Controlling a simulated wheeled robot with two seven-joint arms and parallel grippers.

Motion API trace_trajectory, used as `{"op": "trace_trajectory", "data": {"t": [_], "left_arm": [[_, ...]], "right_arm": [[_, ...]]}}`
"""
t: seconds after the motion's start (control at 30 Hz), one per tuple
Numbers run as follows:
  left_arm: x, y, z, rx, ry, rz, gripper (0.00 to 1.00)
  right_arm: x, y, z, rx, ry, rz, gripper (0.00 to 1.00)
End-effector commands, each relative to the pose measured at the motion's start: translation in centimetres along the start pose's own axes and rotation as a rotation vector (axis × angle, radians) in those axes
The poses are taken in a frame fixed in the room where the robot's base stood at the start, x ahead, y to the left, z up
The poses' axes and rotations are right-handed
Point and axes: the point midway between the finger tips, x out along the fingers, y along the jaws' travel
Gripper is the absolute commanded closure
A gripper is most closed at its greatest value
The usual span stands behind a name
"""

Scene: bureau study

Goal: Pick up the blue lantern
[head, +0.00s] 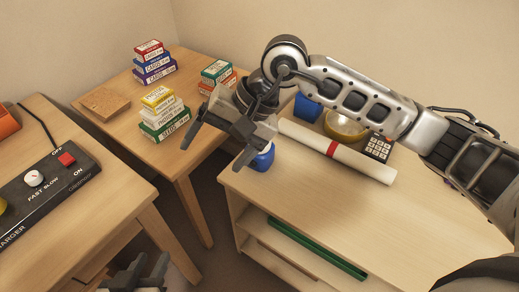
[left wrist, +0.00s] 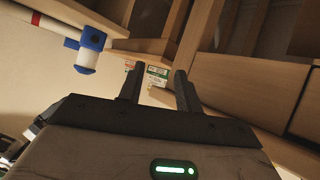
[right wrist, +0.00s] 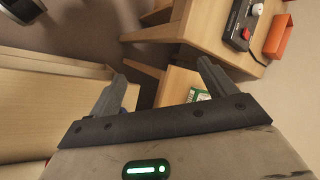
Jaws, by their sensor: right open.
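The blue lantern (head: 263,161) stands near the left edge of the right-hand desk, partly hidden behind my right gripper in the head view. The left wrist view shows it as a white body between blue ends (left wrist: 93,38), left of the fingers. My right gripper (head: 212,157) is open and empty, in front of and just left of the lantern, with its fingers pointing down-left. The right wrist view shows its spread fingers (right wrist: 160,80) with nothing between them. My left gripper (head: 146,264) is open and empty, low at the bottom of the head view, well below and left of the lantern.
A rolled white paper with a red band (head: 345,155) lies behind the lantern. A blue object (head: 307,108), a yellowish round dish (head: 345,125) and a calculator (head: 379,147) stand behind it. Card boxes (head: 166,122) are stacked on the back table. A charger (head: 50,185) sits left.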

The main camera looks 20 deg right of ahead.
Motion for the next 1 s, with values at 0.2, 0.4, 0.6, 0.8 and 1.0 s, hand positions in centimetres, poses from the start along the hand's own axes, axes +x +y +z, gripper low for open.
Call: {"op": "trace_trajectory", "data": {"t": [0.2,0.4,0.6,0.8,1.0], "left_arm": [[0.2,0.0,0.1,-0.002,0.014,0.004,0.66],[0.2,0.1,-0.1,-0.003,0.021,0.005,0.66],[0.2,0.1,-0.1,-0.003,0.023,0.006,0.66],[0.2,0.1,0.1,-0.003,0.022,0.006,0.66],[0.2,0.1,0.1,-0.002,0.020,0.005,0.66]], "right_arm": [[-7.7,4.9,-9.2,-0.338,0.371,0.464,0.17],[-8.6,6.3,-11.3,-0.382,0.426,0.569,0.17],[-5.1,8.2,-13.2,-0.381,0.422,0.566,0.17],[-2.4,9.6,-15.0,-0.381,0.424,0.562,0.17],[-1.3,10.1,-15.7,-0.382,0.426,0.561,0.17]]}}
